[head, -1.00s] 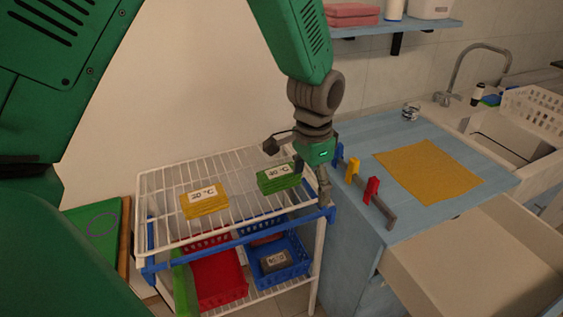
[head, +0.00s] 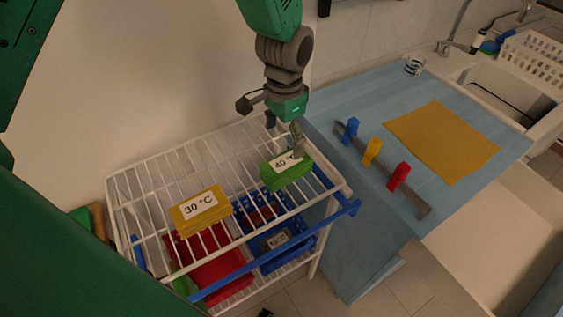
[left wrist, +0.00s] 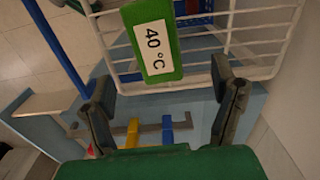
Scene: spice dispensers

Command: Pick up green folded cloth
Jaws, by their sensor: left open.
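The green folded cloth (head: 287,172) with a white "40 °C" label lies on the top wire shelf of the white rack, near its right end. It also shows in the left wrist view (left wrist: 152,40), ahead of the fingertips. My left gripper (head: 284,134) is above and just behind the cloth, with one finger overlapping its far edge in the head view. In the left wrist view, its two fingers (left wrist: 158,90) are spread wide with nothing between them. I cannot tell whether a finger touches the cloth. My right gripper is not in view.
A yellow folded cloth (head: 201,208) labelled "30 °C" lies left on the same wire rack (head: 150,175). Red and blue baskets (head: 292,257) sit below. At right, a blue counter (head: 340,95) holds a rail with blue, yellow and red clips (head: 398,177) and a flat yellow cloth (head: 442,140).

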